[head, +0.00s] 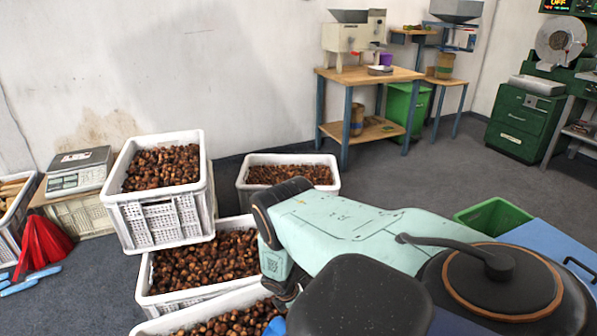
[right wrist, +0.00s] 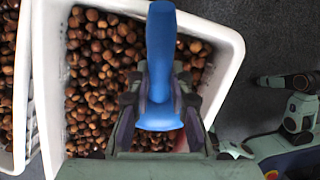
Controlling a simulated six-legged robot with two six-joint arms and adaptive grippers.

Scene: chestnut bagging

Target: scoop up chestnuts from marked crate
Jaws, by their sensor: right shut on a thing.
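My right gripper (right wrist: 160,104) is shut on a blue scoop (right wrist: 160,62) in the right wrist view. The scoop is over a white crate (right wrist: 234,62) of brown chestnuts (right wrist: 98,68); whether it touches them I cannot tell. In the head view my right arm hides most of the gripper (head: 286,291), above the lower crates. White crates of chestnuts stand there: a raised one (head: 165,220), one below it (head: 145,295), one at the bottom edge (head: 150,327) and one behind (head: 243,190). No clear crate marking shows. My left gripper is not in view.
A scale (head: 80,170) sits left of the raised crate. A red object (head: 42,243) and blue items (head: 30,281) lie at the left. A workbench (head: 368,76) with a machine stands at the back. A green bin (head: 494,217) is at the right. Grey floor (head: 415,178) is open in the middle.

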